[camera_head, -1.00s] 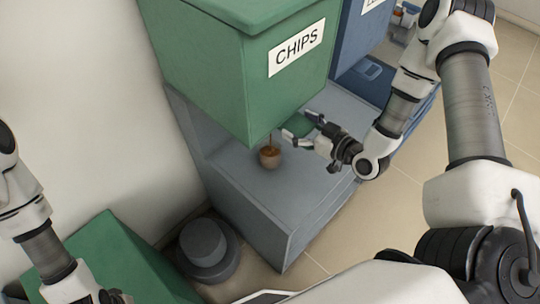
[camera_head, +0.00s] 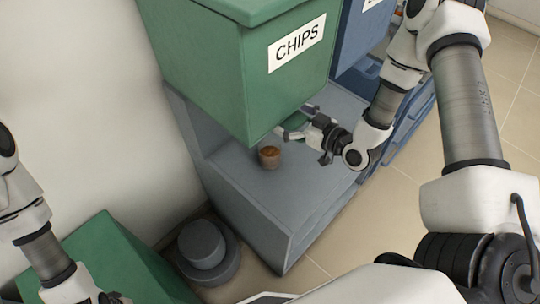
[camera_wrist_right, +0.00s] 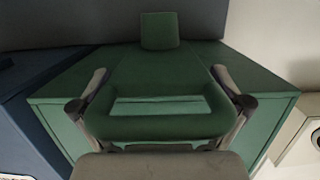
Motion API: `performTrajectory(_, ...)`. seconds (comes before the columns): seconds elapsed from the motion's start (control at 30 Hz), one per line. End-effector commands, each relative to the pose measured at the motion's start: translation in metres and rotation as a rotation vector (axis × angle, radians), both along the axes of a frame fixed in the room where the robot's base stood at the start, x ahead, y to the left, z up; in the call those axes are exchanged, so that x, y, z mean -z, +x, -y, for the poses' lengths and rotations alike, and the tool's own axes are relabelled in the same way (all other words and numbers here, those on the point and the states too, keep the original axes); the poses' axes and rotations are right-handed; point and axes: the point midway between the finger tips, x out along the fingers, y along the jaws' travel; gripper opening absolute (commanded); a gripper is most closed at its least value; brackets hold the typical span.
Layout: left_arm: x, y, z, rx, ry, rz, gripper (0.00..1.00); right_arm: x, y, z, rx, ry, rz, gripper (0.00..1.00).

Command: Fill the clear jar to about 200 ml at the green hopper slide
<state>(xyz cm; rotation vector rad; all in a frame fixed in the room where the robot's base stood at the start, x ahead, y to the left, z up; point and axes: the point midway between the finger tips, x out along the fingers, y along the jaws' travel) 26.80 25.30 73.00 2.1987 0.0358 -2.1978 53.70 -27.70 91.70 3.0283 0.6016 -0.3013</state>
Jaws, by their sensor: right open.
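The clear jar (camera_head: 269,157) stands upright on the grey shelf under the green hopper (camera_head: 240,75), which is labelled CHIPS. It holds brown chips, and no chips are falling into it. Its markings are too small to read. The green slide (camera_head: 299,122) at the hopper's lower right edge is partly hidden by my right gripper (camera_head: 297,121). In the right wrist view, the slide's looped handle (camera_wrist_right: 160,127) lies between the spread fingers of my open right gripper (camera_wrist_right: 160,85). My left arm shows at the lower left, its fingers out of view.
A blue hopper (camera_head: 361,40) stands beyond the green one. The grey stand (camera_head: 262,200) has bare shelf around the jar. A round grey object (camera_head: 203,247) and a green box (camera_head: 125,262) are at the lower left. Open floor (camera_head: 400,205) lies to the right.

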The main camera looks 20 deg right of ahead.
Motion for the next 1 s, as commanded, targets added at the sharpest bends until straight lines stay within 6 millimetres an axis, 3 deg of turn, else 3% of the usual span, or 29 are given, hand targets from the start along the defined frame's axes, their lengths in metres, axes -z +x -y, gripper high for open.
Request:
performTrajectory(0.5,0.000,0.000,0.000,0.000,0.000,0.000,0.00,-0.013,-0.062,0.027,0.006,0.005,-0.002,1.00)
performTrajectory(1.0,0.000,0.000,0.000,0.000,0.000,0.000,0.00,-0.014,-0.068,0.028,0.000,0.002,-0.001,1.00)
